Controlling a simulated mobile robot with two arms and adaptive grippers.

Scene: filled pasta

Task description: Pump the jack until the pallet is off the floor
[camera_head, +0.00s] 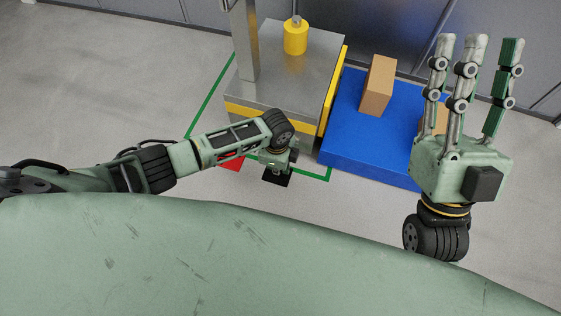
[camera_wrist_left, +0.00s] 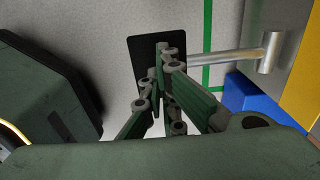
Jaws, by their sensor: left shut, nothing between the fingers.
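The grey steel unit with yellow edges (camera_head: 275,90), apparently the jack, stands inside a green floor outline. A metal rod (camera_wrist_left: 225,57) runs from its side to a black pedal (camera_head: 279,180), also in the left wrist view (camera_wrist_left: 140,70). A red pedal (camera_head: 230,163) lies to its left, partly behind my arm. The blue slab (camera_head: 345,151), apparently the pallet, is low beside the unit; whether it touches the floor is unclear. My left gripper (camera_head: 276,168) is shut and empty, pointing down over the black pedal; contact is unclear. My right gripper (camera_head: 474,45) is open, fingers up.
A cardboard box (camera_head: 379,85) stands on the blue slab; another (camera_head: 437,118) is mostly hidden by my right fingers. A yellow cylinder (camera_head: 295,35) stands on the unit near a steel post (camera_head: 244,40). Grey wall panels are behind. Floor is clear at left.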

